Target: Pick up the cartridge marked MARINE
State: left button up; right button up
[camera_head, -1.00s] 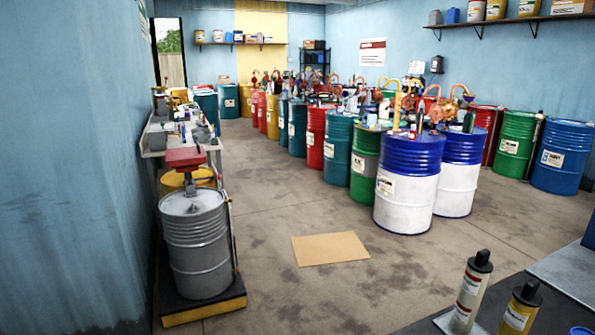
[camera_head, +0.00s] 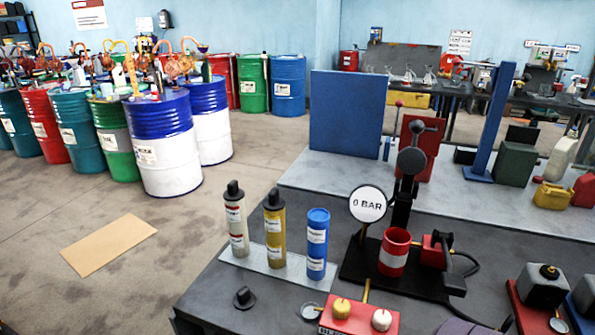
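Three upright cartridges stand in a row on a light grey strip (camera_head: 256,261) on the dark workbench. The left one is a cream cartridge (camera_head: 236,220) with a black nozzle top and red-and-white labels. The middle one is a yellow cartridge (camera_head: 274,230) with a black top and white labels. The right one is a blue cartridge (camera_head: 317,245) with white labels and no black top. The label text is too small to read, so I cannot tell which is marked MARINE. Neither of my grippers is in view.
A loose black cap (camera_head: 243,298) lies in front of the strip. Right of the cartridges stand a "0 BAR" gauge (camera_head: 367,204), a red cup (camera_head: 394,252) and a red block (camera_head: 358,317) with two knobs. Drums (camera_head: 166,145) stand left beyond open floor with a cardboard sheet (camera_head: 108,244).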

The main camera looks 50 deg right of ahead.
aim_at(318, 224)
jog(key=z, duration=1.6)
